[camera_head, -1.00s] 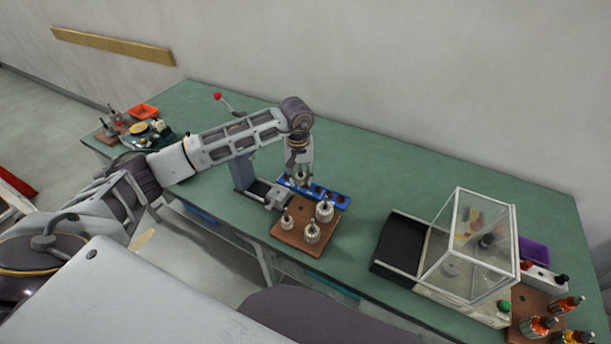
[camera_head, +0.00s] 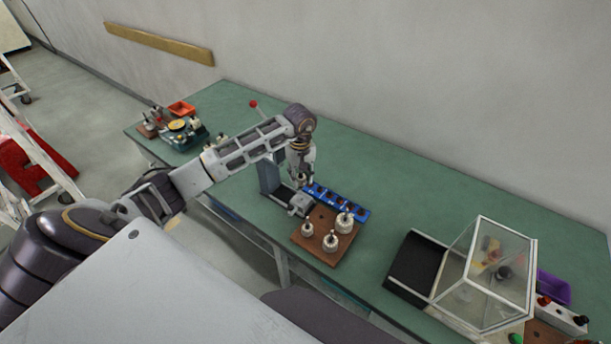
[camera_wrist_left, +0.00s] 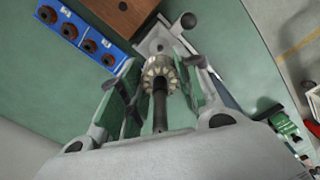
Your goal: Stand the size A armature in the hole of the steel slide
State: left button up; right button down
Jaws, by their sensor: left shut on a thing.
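My left gripper (camera_head: 301,180) is shut on an armature, pointing down beside the press column. In the left wrist view the armature (camera_wrist_left: 157,70) shows its pale, toothed core and dark shaft between the fingers (camera_wrist_left: 158,88). Its size marking cannot be read. The steel slide (camera_head: 299,205) is a grey block at the foot of the press, just below and in front of the gripper. It also shows in the left wrist view (camera_wrist_left: 157,40), behind the armature. The slide's hole is hidden, and I cannot tell whether the armature touches the slide. My right gripper is out of view.
A brown wooden block (camera_head: 314,249) with three upright armatures stands right of the slide. A blue rack (camera_head: 361,213) with several dark rings lies behind the block. The press (camera_head: 268,178) has a red-knobbed lever. A clear-walled box (camera_head: 497,270) stands to the right. Bench between is clear.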

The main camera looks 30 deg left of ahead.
aim_at(301, 189)
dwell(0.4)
pick_arm(q)
jog(key=shift+f, duration=0.15)
jog(key=shift+f+b, duration=0.55)
jog(key=shift+f, duration=0.4)
jog(key=shift+f+b, duration=0.55)
jog(key=shift+f, duration=0.65)
jog(key=shift+r, duration=0.1)
jog(key=shift+f, duration=0.3)
jog(key=shift+f+b, duration=1.05)
jog(key=shift+f, duration=0.05)
